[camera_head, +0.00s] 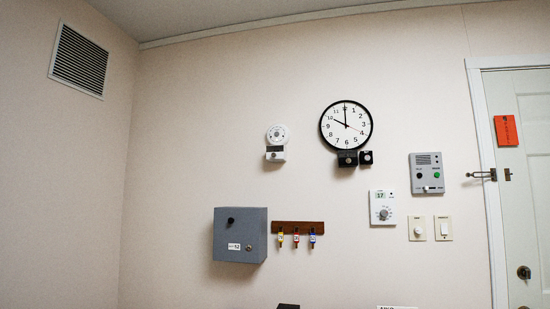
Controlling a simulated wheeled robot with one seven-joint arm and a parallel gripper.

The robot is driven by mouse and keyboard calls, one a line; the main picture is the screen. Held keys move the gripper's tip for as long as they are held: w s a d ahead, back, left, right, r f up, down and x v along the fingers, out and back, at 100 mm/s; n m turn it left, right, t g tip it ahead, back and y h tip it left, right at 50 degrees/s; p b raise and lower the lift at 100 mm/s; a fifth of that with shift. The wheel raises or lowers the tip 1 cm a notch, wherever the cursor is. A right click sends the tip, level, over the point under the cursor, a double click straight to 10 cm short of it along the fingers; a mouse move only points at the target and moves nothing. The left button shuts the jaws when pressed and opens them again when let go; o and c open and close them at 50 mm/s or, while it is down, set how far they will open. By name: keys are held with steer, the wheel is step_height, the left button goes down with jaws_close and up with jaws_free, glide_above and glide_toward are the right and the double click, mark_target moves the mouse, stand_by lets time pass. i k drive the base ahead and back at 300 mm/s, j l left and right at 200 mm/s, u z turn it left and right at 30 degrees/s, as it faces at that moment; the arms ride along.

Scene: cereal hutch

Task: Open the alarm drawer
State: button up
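Nothing in view is plainly marked as the alarm drawer. A grey box (240,235) hangs on the wall left of centre, with a black knob, a small white label and a round lock on its closed front. My gripper does not show. A small dark thing is cut off at the bottom edge, and I cannot tell what it is.
Several keys hang from a brown rack (298,227). A wall clock (346,126), a round white device (277,135), a thermostat (382,207) and switches (443,228) are on the wall. A white door (525,190) with a latch stands at the right. A vent (79,61) is upper left.

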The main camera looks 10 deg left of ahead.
mark_target(270, 156)
steer(key=i+j+u, duration=0.1)
steer(key=i+j, duration=0.2)
steer(key=j, duration=0.15)
steer(key=i+j+u, duration=0.1)
steer(key=i+j, duration=0.25)
steer(key=j, duration=0.05)
